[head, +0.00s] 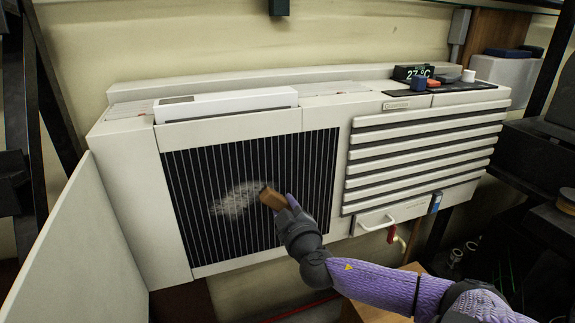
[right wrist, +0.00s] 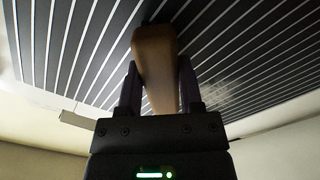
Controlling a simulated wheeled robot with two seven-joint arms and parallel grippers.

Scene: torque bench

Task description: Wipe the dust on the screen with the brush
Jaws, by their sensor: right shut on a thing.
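The screen (head: 300,190) is a dark panel with thin light vertical slats, set in the front of a cream wall unit. A pale grey dust patch (head: 236,201) lies on its middle. My right gripper (head: 283,204) is shut on the brush (head: 270,197), a brown block-like piece held at the right edge of the dust. In the right wrist view the brush (right wrist: 156,60) sits between the two fingers, its far end close to the slats. I cannot tell whether it touches them. My left gripper is not in view.
An open cream door panel (head: 75,245) stands at the left. Louvres (head: 420,160) fill the unit's right side, with a white handle (head: 376,223) below. A display and knobs (head: 420,76) sit on top. Dark shelving with objects (head: 540,150) stands at the far right.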

